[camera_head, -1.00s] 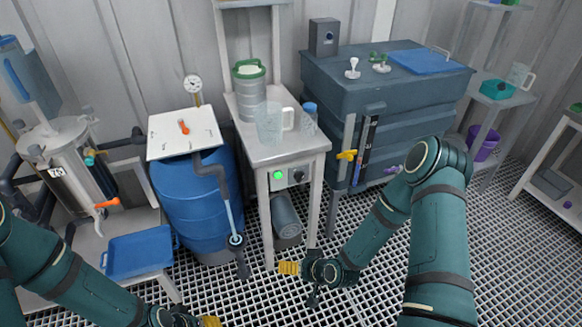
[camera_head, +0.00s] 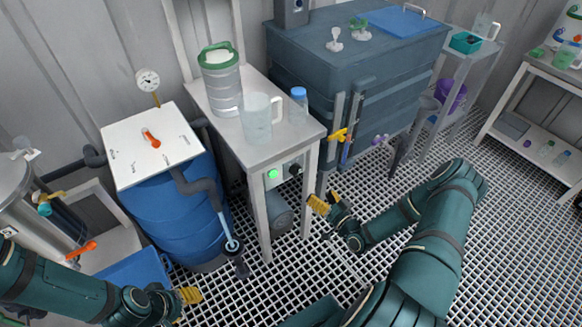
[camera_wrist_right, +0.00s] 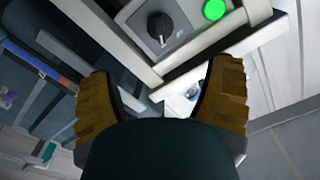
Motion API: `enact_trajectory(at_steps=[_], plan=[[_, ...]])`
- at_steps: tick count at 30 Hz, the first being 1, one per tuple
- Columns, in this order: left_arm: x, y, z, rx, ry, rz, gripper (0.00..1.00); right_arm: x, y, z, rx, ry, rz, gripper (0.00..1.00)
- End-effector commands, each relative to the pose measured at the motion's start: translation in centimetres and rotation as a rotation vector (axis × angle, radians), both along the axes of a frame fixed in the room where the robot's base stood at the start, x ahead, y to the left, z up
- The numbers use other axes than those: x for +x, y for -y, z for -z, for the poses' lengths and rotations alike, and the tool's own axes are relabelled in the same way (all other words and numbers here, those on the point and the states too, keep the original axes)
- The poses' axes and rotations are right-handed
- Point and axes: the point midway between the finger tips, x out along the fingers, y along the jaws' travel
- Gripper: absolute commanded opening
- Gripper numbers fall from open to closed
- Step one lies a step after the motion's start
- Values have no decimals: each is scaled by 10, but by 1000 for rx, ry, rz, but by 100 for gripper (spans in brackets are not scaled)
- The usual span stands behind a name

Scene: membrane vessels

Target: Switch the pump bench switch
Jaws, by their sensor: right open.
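The pump bench (camera_head: 258,155) is a narrow light-grey stand in the middle of the head view. Its front panel carries a lit green lamp (camera_head: 272,174) and a black rotary switch (camera_head: 295,170). The switch knob (camera_wrist_right: 160,28) shows at the top of the right wrist view, left of the green lamp (camera_wrist_right: 214,10). My right gripper (camera_head: 318,205) is open, empty, in front of and below the panel, apart from the switch; its yellow fingers (camera_wrist_right: 163,95) are spread in the wrist view. My left gripper (camera_head: 190,296) is at the lower left; its opening is unclear.
On the bench top stand a green-lidded canister (camera_head: 221,85), a clear jug (camera_head: 257,120) and a blue-capped bottle (camera_head: 298,105). A blue barrel (camera_head: 175,210) stands left. A dark tank (camera_head: 345,65) with a yellow valve handle (camera_head: 338,135) stands right. The grated floor in front is open.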

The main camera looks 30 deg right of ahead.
Motion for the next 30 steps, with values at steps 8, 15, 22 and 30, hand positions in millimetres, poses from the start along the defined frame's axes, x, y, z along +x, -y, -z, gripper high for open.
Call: enact_trajectory(at_steps=[8,15,22,30], plan=[[1,0,7,0,2,0,45,40,-5,1,0,1,-4,80],[3,0,14,1,7,-2,45,87,-9,1,0,1,-3,80],[4,-1,20,1,10,-2,45,121,-11,1,0,-1,-3,80],[4,-1,21,3,11,-2,45,136,-12,0,2,-2,-1,80]])
